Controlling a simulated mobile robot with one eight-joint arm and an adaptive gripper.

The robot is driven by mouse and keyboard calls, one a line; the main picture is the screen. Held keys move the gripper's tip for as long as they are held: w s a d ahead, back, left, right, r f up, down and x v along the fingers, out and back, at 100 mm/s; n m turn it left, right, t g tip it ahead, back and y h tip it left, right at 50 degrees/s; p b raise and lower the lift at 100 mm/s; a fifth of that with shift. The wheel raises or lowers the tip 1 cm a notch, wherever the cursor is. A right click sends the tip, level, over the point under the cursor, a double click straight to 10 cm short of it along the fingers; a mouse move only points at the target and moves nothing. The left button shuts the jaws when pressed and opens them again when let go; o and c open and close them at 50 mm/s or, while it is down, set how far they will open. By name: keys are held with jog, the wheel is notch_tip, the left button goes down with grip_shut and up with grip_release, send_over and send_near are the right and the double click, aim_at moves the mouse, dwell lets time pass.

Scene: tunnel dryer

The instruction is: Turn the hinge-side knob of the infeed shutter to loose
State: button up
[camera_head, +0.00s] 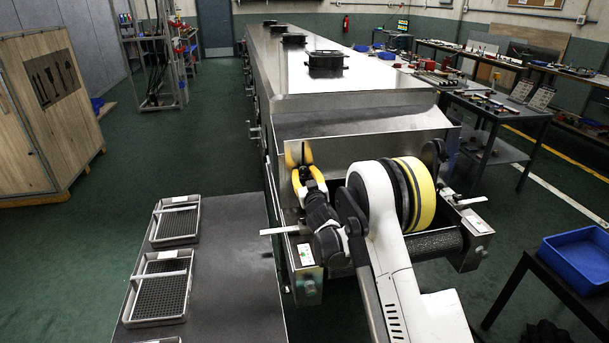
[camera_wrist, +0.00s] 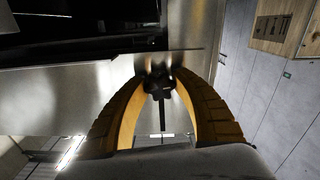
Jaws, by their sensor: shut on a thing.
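My gripper (camera_head: 302,166) is at the left end of the dryer's near face, its yellow fingers towards the metal. In the wrist view my gripper (camera_wrist: 158,72) has its two yellow fingers curved in around a small black knob (camera_wrist: 158,87) on the bare metal of the infeed shutter (camera_wrist: 122,70). The fingers are shut on this knob. A second black knob (camera_head: 434,151) shows at the right end of the same face, partly behind my arm. No hinge is clearly visible.
The infeed conveyor belt (camera_head: 436,244) lies below the shutter, between metal side frames. A dark table (camera_head: 227,262) with mesh trays (camera_head: 162,286) stands at the left. A blue bin (camera_head: 578,259) is on a table at the right. Green floor is open left of the dryer.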

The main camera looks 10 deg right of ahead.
jog(key=n+b, duration=0.1)
jog(key=n, duration=0.5)
jog(key=n+b, duration=0.1)
jog(key=n, duration=0.4)
jog(key=shift+n, duration=0.3)
jog(key=n+b, duration=0.1)
jog(key=n, duration=1)
jog(key=shift+n, duration=0.3)
jog(key=o, duration=1.2)
jog(key=shift+o, duration=0.2)
jog(key=s, duration=1.2)
